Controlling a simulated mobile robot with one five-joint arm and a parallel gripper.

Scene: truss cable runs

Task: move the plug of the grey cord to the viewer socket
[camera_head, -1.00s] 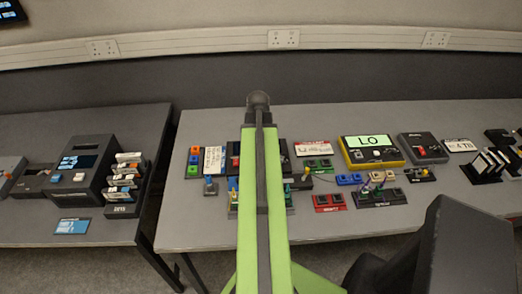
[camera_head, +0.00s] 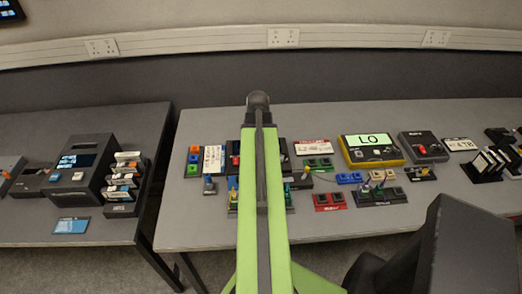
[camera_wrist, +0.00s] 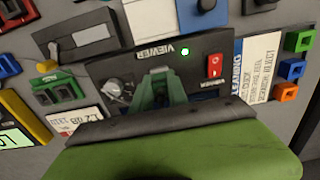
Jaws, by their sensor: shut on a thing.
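In the wrist view the dark viewer panel (camera_wrist: 207,62) shows upside down, with its label, a lit green light and a red switch (camera_wrist: 214,65). My gripper (camera_wrist: 163,86) has its green fingers over the middle of the panel. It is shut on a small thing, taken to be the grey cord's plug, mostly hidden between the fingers. The viewer socket is hidden under the fingers, so I cannot tell whether the plug is seated. A round grey part (camera_wrist: 116,90) lies left of the fingers. In the head view my arm hides the gripper and most of the viewer panel (camera_head: 235,149).
A yellow meter reading LO (camera_head: 371,151) and a dark device (camera_head: 423,147) stand right of my arm. Red (camera_head: 329,201) and dark (camera_head: 380,196) socket blocks lie in front of them. Coloured blocks (camera_head: 193,163) lie to the left. A gap separates the two tables.

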